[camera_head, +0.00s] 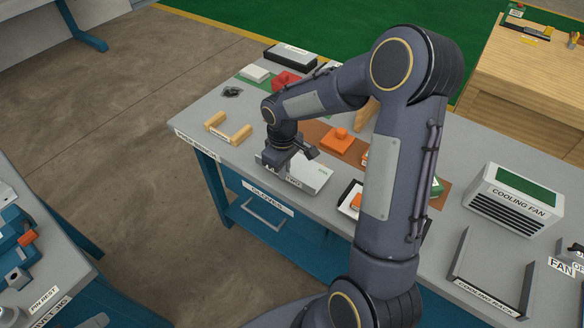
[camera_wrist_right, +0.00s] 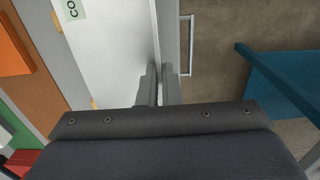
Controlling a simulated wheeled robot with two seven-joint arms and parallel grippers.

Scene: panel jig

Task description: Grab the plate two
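In the head view, plate two is the pale plate marked "TWO" (camera_head: 293,183), at the front edge of the grey bench, against or part of a white box-like piece (camera_head: 310,175); I cannot tell which. My right gripper (camera_head: 278,166) points down at its left part and hides some of it. In the right wrist view the fingers (camera_wrist_right: 158,86) are nearly together, one on each side of the thin pale edge (camera_wrist_right: 155,45) beside a broad white face (camera_wrist_right: 115,50). They look shut on that edge; the contact itself is hidden. My left gripper is not in view.
A wooden U-shaped piece (camera_head: 228,130) lies to the left. Orange (camera_head: 341,141) and red (camera_head: 286,80) blocks sit behind. A cooling fan box (camera_head: 515,200) and a dark rack (camera_head: 487,278) stand to the right. A drawer handle (camera_head: 263,218) sits below the bench edge.

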